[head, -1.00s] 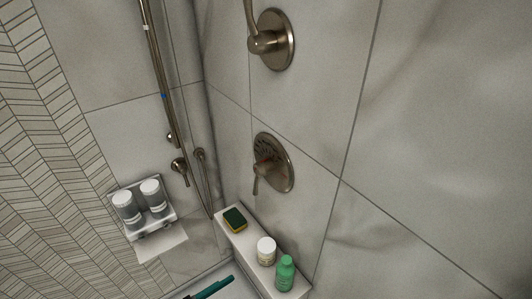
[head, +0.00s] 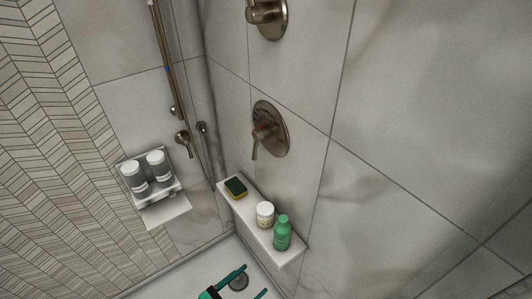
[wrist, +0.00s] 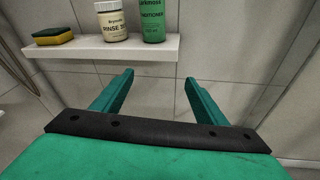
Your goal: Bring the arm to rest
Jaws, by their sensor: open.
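My gripper (head: 248,282) shows at the bottom of the head view, with its two teal fingers spread apart. In the wrist view my gripper (wrist: 158,95) is open, with nothing between the fingers. Its fingers point toward the tiled wall, below a white ledge (wrist: 80,52). They are apart from the ledge and the things on it.
On the ledge (head: 283,257) stand a sponge (head: 235,187), a white jar (head: 265,214) and a green bottle (head: 282,234). A wall holder (head: 168,192) carries two grey-white bottles. Shower handles (head: 268,130) stick out of the wall. A drain (head: 239,282) is in the floor.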

